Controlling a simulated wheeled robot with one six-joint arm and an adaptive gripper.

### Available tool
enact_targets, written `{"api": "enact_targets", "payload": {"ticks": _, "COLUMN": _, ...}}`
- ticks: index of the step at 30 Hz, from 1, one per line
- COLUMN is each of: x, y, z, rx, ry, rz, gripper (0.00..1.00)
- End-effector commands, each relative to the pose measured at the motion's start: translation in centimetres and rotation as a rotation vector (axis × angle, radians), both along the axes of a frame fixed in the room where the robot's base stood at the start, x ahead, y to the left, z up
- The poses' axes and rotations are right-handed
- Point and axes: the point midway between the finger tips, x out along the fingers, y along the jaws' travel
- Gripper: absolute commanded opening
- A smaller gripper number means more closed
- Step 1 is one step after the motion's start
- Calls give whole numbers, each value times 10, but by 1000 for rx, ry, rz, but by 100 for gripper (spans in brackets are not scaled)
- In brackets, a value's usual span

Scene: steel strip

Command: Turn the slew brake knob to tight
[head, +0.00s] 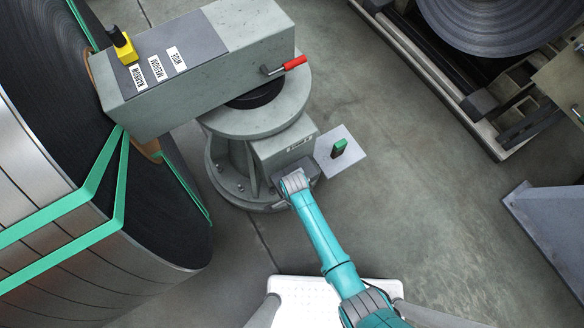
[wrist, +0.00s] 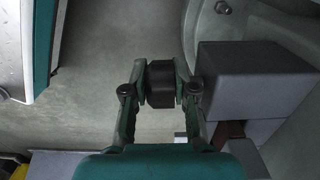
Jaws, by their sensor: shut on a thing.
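In the wrist view, my gripper (wrist: 160,86) has its two dark green fingers on either side of a short black knob (wrist: 160,83), touching it from left and right. It is shut on this knob. I see no tight or loose marking near it. In the head view, my arm reaches up to the grey box on the side of the machine's pedestal (head: 280,150). My wrist hides the fingers and the knob there. A small label on that box is too small to read.
Beside the box, a pale plate (head: 353,164) carries a green and black piece (head: 339,148). Above, the machine's grey arm (head: 205,70) has a red-handled lever (head: 284,66) and a yellow-black selector (head: 123,46). A banded steel coil (head: 60,210) stands left.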

Motion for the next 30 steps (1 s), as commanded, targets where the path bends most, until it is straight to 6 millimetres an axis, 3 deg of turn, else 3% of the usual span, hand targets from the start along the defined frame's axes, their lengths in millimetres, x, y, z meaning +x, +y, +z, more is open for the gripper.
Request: {"api": "enact_targets", "payload": {"ticks": 30, "x": 6, "y": -7, "z": 4, "rx": 622, "ry": 419, "rz": -3, "gripper": 0}}
